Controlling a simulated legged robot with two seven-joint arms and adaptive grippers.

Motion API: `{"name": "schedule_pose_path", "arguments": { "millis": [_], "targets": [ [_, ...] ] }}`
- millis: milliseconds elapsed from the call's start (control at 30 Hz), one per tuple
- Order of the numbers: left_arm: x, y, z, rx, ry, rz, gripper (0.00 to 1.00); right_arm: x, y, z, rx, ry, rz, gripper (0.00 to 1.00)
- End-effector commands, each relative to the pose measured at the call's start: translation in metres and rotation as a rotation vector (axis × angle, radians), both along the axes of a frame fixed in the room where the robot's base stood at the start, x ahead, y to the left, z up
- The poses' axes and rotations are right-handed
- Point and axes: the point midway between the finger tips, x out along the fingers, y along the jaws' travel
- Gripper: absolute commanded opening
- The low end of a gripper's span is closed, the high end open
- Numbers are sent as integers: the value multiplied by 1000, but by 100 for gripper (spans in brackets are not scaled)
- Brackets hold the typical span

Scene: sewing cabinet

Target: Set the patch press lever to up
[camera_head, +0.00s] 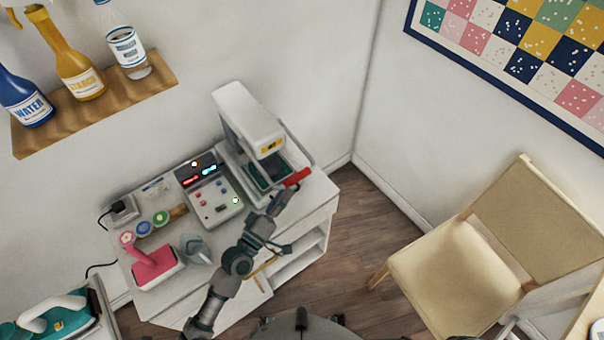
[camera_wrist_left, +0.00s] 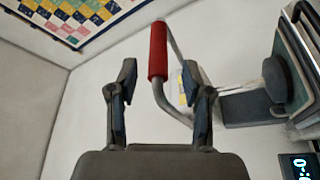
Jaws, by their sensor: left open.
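The patch press (camera_head: 247,120) is a white machine at the back right of the cabinet top. Its lever has a red grip (camera_head: 297,178) sticking out at the press's right front. My left gripper (camera_head: 279,205) is just in front of the lever, by the red grip. In the left wrist view the open fingers (camera_wrist_left: 160,98) stand on either side of the lever's line, with the red grip (camera_wrist_left: 158,52) upright between and beyond them. A bent grey rod runs from the grip's lower end towards the right finger; I cannot tell whether they touch. My right gripper is not in view.
A control panel (camera_head: 213,198) with lit displays sits left of the press. Bottles line a wooden shelf (camera_head: 95,108) above. A chair (camera_head: 470,265) stands right, with bare floor between.

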Motion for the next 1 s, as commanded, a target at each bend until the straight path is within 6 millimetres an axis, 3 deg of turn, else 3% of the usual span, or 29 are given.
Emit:
{"name": "schedule_pose_path", "arguments": {
  "millis": [200, 400, 733, 933, 1000],
  "targets": [
    [36, -38, 11, 9, 0, -2, 50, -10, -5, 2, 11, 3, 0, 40],
    [52, -62, 13, 22, 0, -3, 50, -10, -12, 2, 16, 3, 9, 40],
    [55, -46, 14, 7, 1, -1, 50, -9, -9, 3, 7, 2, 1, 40],
    [55, -41, 14, 3, 0, -1, 2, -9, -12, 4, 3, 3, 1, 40],
    [56, -44, 14, 6, 1, 2, 0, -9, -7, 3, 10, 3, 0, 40]
  ]
}}
